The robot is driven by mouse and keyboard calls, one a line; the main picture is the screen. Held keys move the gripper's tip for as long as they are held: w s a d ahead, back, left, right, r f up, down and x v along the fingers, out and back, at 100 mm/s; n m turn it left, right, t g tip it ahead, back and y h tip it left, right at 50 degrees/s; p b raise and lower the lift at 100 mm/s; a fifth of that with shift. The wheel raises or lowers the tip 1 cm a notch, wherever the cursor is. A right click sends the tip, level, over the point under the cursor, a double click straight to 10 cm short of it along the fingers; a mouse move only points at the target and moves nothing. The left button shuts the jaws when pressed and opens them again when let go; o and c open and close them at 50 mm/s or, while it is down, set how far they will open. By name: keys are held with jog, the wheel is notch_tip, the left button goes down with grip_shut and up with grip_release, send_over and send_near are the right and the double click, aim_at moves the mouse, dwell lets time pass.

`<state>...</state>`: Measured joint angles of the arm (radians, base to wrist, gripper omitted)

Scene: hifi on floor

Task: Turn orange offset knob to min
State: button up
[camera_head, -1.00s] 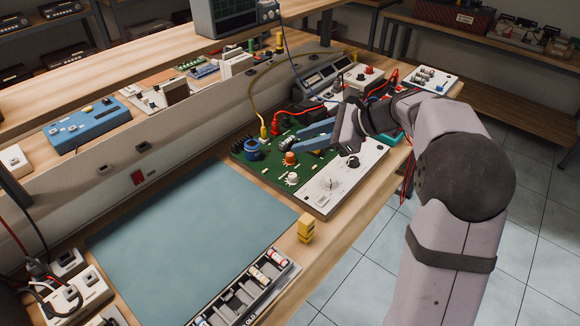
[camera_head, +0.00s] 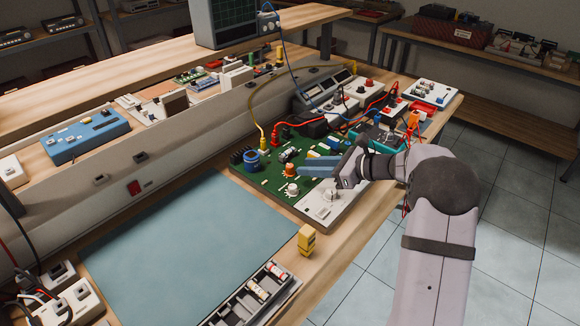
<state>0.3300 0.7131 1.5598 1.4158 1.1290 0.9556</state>
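The orange knob (camera_head: 290,170) stands on the green circuit board (camera_head: 266,184) of the trainer panel, just behind a white knob (camera_head: 292,189). My gripper (camera_head: 305,166) has blue fingers and reaches in from the right, low over the board. Its fingertips are just right of the orange knob. I see no clear contact, and the knob's top and left side are uncovered. The fingers appear close together, one partly behind the other, so their opening is hard to judge. The knob's pointer and scale marks are too small to read.
A white panel section (camera_head: 325,208) with a dial lies below my gripper. A yellow block (camera_head: 306,239) stands near the bench edge. The teal mat (camera_head: 190,245) is bare.

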aim_at(292, 166)
jog(key=shift+p+x, duration=0.5)
jog(key=shift+x, duration=3.1)
grip_shut()
